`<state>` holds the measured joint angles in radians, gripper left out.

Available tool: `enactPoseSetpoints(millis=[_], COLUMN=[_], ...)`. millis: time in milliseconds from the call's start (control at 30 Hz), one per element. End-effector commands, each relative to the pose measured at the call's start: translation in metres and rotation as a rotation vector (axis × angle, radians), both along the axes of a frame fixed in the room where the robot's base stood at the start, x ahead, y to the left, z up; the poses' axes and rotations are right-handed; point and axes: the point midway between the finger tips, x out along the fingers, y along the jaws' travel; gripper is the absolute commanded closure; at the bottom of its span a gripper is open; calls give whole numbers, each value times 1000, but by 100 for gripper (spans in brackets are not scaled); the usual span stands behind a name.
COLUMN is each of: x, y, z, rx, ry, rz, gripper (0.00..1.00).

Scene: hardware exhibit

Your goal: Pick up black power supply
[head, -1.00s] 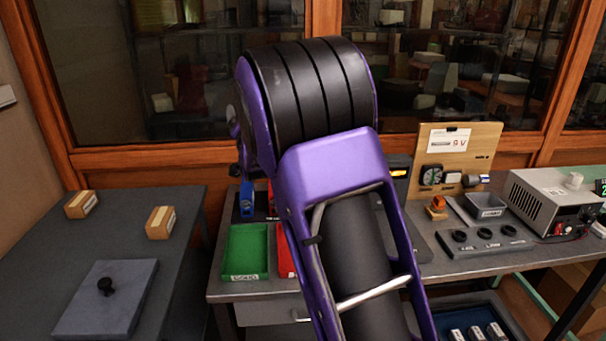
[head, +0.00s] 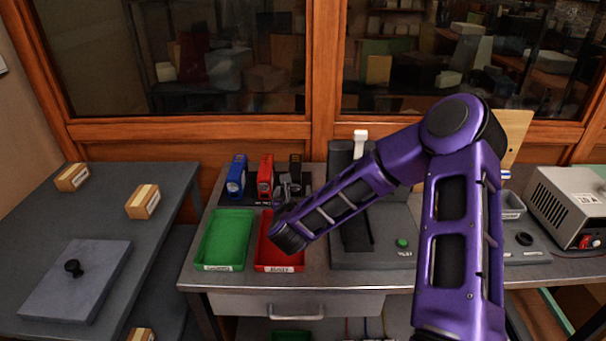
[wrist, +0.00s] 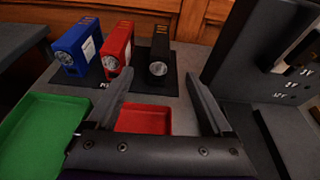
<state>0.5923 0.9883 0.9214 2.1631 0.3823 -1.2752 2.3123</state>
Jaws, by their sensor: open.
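The black power supply (wrist: 158,62) stands upright on a dark mat, right of the red and blue ones in the wrist view. In the head view its top (head: 296,162) shows behind my gripper, which hides its lower part. My gripper (wrist: 159,76) is open and empty. Its two fingers point toward the black unit, which appears between the fingertips but beyond them, with no visible contact.
A red unit (wrist: 116,50) and a blue unit (wrist: 77,48) stand close on the left. A green tray (head: 226,238) and a red tray (head: 279,258) lie in front. A dark grey stand (wrist: 228,65) rises close on the right.

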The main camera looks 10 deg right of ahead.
Motion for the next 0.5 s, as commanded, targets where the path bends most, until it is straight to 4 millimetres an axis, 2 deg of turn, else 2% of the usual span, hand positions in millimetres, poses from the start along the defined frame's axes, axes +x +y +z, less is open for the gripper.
enactPoseSetpoints(millis=[167,500], x=[16,84], y=[-4,-17], z=[-5,-26], rx=[40,35], ry=[-6,-6], rz=[-19,-16], gripper=[15,15])
